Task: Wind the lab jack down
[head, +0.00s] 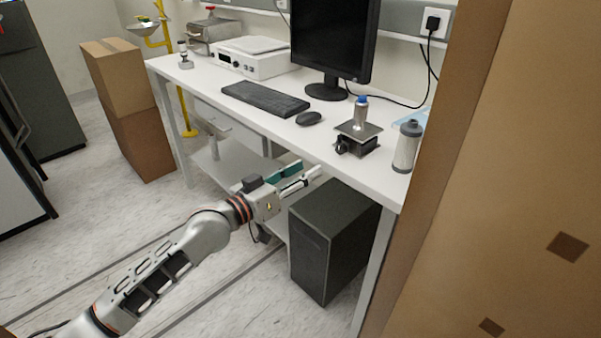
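The lab jack (358,138) stands near the front edge of the white bench, with a flat metal top plate and a dark base. A dark knob (342,146) shows on its left side. My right gripper is out of view.
On the bench (210,92) are a monitor (333,40), a keyboard (265,98), a mouse (309,118) and a grey-white cylinder (406,148) right of the jack. A dark computer case (325,245) stands below. A large brown cardboard surface (500,170) fills the right side.

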